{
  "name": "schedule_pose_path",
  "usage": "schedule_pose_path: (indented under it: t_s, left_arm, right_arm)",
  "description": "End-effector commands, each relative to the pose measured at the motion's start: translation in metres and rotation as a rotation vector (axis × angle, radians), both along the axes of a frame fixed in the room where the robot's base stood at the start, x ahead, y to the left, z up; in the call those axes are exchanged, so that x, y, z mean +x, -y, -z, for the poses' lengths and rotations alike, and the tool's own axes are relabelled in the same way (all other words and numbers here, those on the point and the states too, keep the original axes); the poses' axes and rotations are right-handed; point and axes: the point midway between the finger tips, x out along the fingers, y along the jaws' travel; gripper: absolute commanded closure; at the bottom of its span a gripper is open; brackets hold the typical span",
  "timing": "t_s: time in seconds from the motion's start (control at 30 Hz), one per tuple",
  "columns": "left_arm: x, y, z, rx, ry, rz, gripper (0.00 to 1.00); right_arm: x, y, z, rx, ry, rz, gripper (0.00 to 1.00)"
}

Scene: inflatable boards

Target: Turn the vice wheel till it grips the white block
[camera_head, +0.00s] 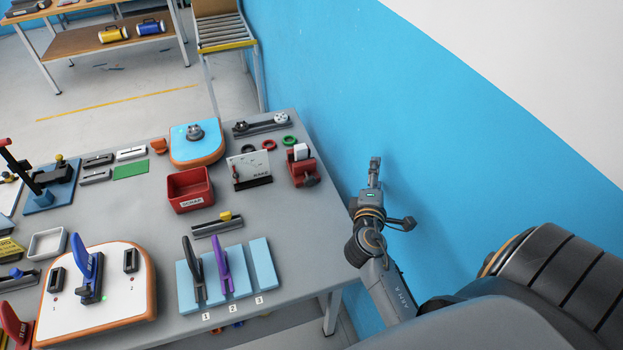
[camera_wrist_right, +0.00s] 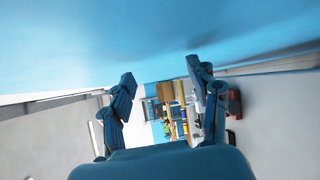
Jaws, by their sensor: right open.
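The red vice (camera_head: 303,172) stands at the right end of the grey table, near the blue wall. The white block (camera_head: 301,151) sits upright at its top, between or against its jaws; I cannot tell if it is gripped. The dark red vice wheel (camera_head: 311,181) is on the vice's front side. My right gripper (camera_head: 375,162) is off the table's right edge, beside the wall, apart from the vice. In the right wrist view my right gripper (camera_wrist_right: 163,85) is open and empty, and a red thing (camera_wrist_right: 234,102), perhaps the vice, shows beyond its right finger. My left gripper is not in view.
A white panel (camera_head: 248,168) on a dark base and green and red rings (camera_head: 289,140) are close to the vice. A red scrap bin (camera_head: 189,188) stands further left. The table (camera_head: 300,230) is clear in front of the vice. The blue wall (camera_head: 420,110) is close behind my right arm.

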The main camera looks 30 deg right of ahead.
Motion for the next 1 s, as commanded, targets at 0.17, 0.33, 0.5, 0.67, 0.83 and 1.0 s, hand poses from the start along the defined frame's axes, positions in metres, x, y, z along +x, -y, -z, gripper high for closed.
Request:
schedule_pose_path:
  t_s: [0.17,0.33,0.5,0.67,0.83,1.0]
  left_arm:
    - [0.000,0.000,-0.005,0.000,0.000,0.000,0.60]
    - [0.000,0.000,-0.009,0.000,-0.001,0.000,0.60]
    - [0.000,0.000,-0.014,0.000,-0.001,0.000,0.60]
    - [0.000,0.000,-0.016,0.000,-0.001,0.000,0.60]
    - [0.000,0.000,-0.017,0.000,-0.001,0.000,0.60]
    - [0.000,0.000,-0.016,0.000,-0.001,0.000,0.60]
  right_arm:
    - [0.028,-0.003,-0.002,-0.306,-0.153,-0.131,0.39]
    - [0.058,-0.022,0.019,-0.605,-0.367,-0.311,0.39]
    - [0.080,-0.053,0.074,-0.883,-0.639,-0.569,0.39]
    - [0.083,-0.076,0.121,-1.027,-0.812,-0.769,0.39]
    - [0.083,-0.084,0.140,-1.077,-0.877,-0.852,0.39]
    - [0.096,-0.082,0.146,-1.081,-0.877,-0.857,0.39]
